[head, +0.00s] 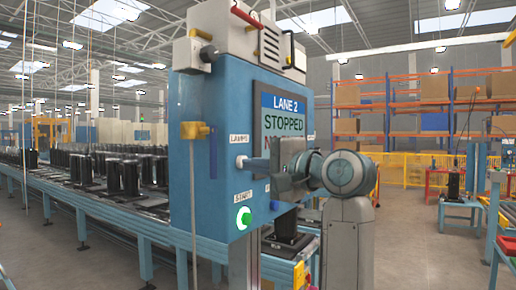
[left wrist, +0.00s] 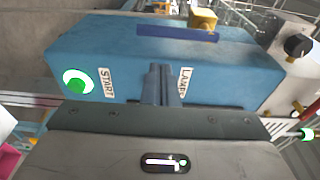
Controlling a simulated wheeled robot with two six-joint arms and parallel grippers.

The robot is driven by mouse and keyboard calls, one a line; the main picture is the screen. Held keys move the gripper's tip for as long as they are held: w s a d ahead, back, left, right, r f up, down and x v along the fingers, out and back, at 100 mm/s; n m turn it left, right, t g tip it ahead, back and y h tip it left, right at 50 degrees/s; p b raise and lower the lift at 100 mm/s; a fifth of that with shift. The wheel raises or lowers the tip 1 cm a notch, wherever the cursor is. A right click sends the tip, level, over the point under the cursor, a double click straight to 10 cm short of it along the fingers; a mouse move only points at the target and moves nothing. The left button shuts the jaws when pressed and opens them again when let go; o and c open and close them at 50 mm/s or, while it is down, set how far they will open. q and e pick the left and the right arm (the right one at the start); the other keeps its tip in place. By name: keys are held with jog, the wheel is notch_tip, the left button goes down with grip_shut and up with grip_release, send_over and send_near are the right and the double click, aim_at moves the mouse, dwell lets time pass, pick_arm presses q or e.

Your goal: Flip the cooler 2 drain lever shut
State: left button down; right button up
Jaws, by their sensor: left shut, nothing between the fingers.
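No lever labelled as a cooler 2 drain can be made out in either view. A blue control box (head: 213,100) stands in front of me, with a screen (head: 285,122) reading "LANE 2 STOPPED". A red handle (head: 245,15) sits at its top. My left gripper (head: 243,162) is shut and empty at the box's face, between the LAMPS label (head: 239,138) and the lit green START button (head: 243,218). Its closed fingers (left wrist: 162,82) also show in the left wrist view, between the two labels. Whether they touch the face cannot be told. My right gripper is out of view.
A conveyor (head: 110,212) with several black units runs along the left behind the box. Yellow fencing (head: 405,172) and orange racks (head: 405,92) with cartons stand at the back right. A yellow fitting (head: 195,130) sticks out of the box's side. Open floor lies at the right.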

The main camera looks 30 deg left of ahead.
aim_at(225, 163)
pick_arm(q)
jog(key=p+x, duration=0.5)
jog(key=x, duration=0.2)
jog(key=shift+a, duration=0.6)
jog(key=shift+a+f, duration=0.1)
jog(key=shift+a, duration=0.05)
